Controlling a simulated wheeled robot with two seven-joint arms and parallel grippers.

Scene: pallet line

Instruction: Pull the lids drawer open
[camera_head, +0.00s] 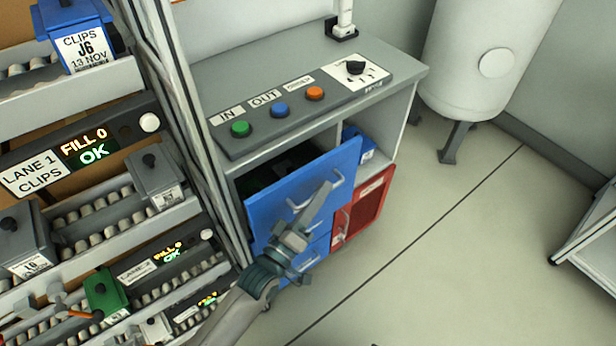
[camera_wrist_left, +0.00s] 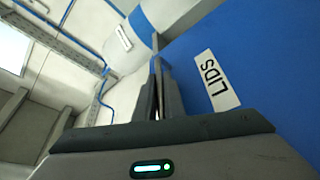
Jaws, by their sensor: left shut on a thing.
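The lids drawer has a blue front (camera_head: 335,165) that stands out from the grey cabinet, with a dark gap showing above and behind it. Its white LIDS label (camera_wrist_left: 217,80) shows in the left wrist view, beside my fingers. The drawer's pale handle (camera_head: 340,179) shows on both sides of my fingers, which hide its middle. My left gripper (camera_head: 322,192) is shut on this handle. The fingers also show in the left wrist view (camera_wrist_left: 160,92), close to the blue front. My right gripper is not in view.
More blue drawer fronts sit below, and a red front (camera_head: 372,204) stands to the right. The cabinet top carries a green button (camera_head: 240,128), a blue one and an orange one. Roller lanes with bins fill the left. Open floor (camera_head: 460,250) lies to the right.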

